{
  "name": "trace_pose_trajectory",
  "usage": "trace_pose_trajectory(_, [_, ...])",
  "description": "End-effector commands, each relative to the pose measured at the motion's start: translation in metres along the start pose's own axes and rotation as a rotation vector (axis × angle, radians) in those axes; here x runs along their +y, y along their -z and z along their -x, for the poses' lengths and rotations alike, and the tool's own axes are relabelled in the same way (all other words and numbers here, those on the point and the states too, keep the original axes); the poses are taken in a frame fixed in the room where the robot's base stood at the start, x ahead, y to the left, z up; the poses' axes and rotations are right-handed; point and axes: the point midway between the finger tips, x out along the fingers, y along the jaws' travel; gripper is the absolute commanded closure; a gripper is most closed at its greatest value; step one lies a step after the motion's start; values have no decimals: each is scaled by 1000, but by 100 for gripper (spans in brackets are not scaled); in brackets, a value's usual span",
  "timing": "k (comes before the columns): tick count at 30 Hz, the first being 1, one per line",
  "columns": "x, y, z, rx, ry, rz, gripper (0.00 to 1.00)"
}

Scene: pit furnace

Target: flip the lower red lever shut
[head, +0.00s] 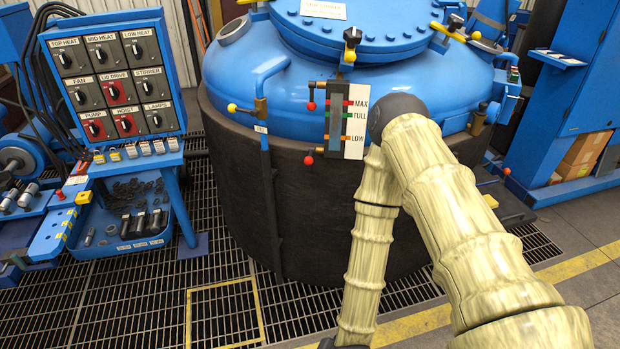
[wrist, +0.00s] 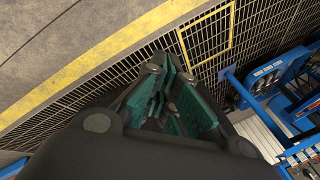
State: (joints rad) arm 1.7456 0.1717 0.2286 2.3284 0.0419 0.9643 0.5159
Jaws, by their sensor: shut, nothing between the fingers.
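The lower red lever (head: 308,160) is on the left side of the level gauge (head: 340,122), near the LOW mark. Its red ball hangs a little below and left of its valve on the gauge. The upper red lever (head: 311,106) sits above it, its ball also hanging down. My gripper (wrist: 168,100) shows in the wrist view with its dark teal fingers together and empty. It points at floor grating, away from the levers. In the head view my forearm reaches down to the bottom edge, right of the gauge, and the fingers are out of sight.
The blue furnace vessel (head: 290,68) sits in a dark round casing (head: 305,215). A yellow-knobbed lever (head: 240,108) is left of the gauge. A switch panel (head: 112,78) and a blue parts tray (head: 125,245) stand at left. The grated floor (head: 230,310) before the casing is clear.

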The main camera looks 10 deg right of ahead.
Motion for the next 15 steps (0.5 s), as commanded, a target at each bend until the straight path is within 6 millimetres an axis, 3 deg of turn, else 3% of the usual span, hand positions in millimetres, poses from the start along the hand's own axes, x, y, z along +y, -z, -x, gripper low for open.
trace_pose_trajectory(6, [-79, 41, -25, 126, 197, -391, 100])
trace_pose_trajectory(15, [-173, 120, -25, 242, 504, -940, 100])
